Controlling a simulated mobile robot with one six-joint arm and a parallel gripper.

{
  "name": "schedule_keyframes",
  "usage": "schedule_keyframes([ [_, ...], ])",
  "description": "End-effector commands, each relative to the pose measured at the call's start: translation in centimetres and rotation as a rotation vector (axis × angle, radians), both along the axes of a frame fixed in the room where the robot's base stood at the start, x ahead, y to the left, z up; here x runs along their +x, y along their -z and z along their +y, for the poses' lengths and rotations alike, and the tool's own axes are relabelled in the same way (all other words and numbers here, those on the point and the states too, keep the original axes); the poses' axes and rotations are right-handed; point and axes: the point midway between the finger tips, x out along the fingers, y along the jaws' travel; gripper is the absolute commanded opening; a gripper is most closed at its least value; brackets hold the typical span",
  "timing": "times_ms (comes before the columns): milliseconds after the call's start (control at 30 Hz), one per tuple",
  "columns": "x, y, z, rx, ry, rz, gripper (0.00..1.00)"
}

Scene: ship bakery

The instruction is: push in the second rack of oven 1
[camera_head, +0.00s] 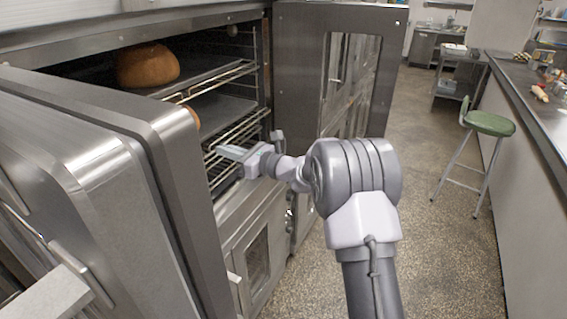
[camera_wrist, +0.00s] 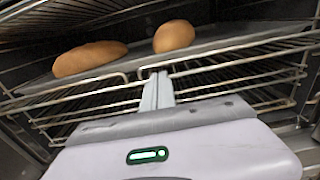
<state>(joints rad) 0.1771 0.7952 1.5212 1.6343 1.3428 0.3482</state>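Oven 1 (camera_head: 262,110) stands open at the left in the head view. Its second rack (camera_head: 243,128) carries a tray (camera_head: 222,108); a bit of bread (camera_head: 194,117) shows behind the near door. In the wrist view a rack (camera_wrist: 95,95) spans the picture, with a long loaf (camera_wrist: 90,58) and a round loaf (camera_wrist: 174,36) on its tray (camera_wrist: 225,42). My gripper (camera_head: 222,150) is at the oven mouth; in the wrist view its fingers (camera_wrist: 157,76) are together, at the middle of the rack's front wire. I cannot tell if they touch it.
The near oven door (camera_head: 150,170) stands open at the left, and the far door (camera_head: 300,80) is open beyond the arm. An upper rack (camera_head: 215,78) holds a round loaf (camera_head: 148,66). A green stool (camera_head: 489,123) and a counter (camera_head: 525,85) stand right. The floor between is clear.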

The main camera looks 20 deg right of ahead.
Motion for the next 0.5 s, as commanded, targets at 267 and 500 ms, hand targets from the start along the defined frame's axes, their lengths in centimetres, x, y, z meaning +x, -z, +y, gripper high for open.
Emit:
schedule_keyframes([
  [267,2.5,-0.1,2.6,-0.001,-0.001,-0.001,0.0],
  [500,3.3,0.0,3.3,-0.001,-0.001,-0.001,0.0],
])
